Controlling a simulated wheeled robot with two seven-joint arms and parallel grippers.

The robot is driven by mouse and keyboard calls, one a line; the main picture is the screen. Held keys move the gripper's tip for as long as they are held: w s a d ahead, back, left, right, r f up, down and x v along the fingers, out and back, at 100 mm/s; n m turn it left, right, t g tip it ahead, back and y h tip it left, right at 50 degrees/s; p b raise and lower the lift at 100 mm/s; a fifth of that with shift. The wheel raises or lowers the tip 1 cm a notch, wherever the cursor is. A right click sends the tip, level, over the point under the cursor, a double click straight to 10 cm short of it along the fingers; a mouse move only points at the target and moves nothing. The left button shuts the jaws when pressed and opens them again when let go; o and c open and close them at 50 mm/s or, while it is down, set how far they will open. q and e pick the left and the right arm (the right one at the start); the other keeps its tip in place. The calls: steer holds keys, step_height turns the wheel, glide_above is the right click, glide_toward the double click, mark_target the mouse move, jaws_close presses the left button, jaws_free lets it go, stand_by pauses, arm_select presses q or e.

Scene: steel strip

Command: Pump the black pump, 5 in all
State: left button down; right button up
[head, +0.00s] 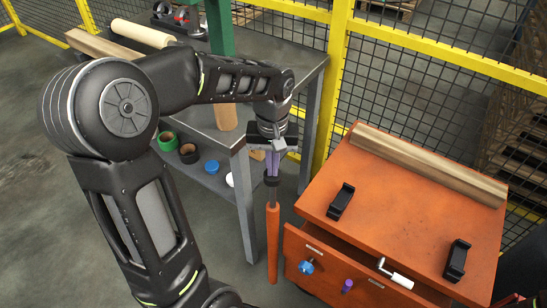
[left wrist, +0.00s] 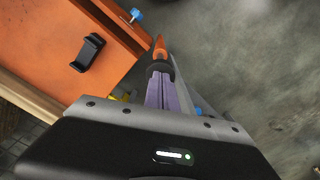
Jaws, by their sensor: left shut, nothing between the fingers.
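The task's black pump seems to be the black collar-like piece (head: 272,181) on top of a long upright orange shaft (head: 272,243), between the workbench and the orange cabinet. In the left wrist view the black piece (left wrist: 159,69) shows just beyond the fingertips, with the orange part (left wrist: 160,47) behind it. My left gripper (head: 272,170) points down, its purple fingers shut and empty, directly above the black piece. I cannot tell whether the fingertips touch it. My right gripper is not in view.
The orange cabinet (head: 410,215) carries a wooden beam (head: 430,163) and two black holders (head: 341,201) (head: 457,260). Its drawer stands partly open, with a blue knob (head: 306,267) near the shaft. The grey workbench (head: 300,85) is behind my left arm. Yellow fencing (head: 335,75) stands behind.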

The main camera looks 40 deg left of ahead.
arm_select(q)
steer(key=shift+r+p, duration=1.7)
steer(key=shift+r, duration=0.55)
steer(key=shift+r+p, duration=0.8)
steer(key=shift+r, duration=0.2)
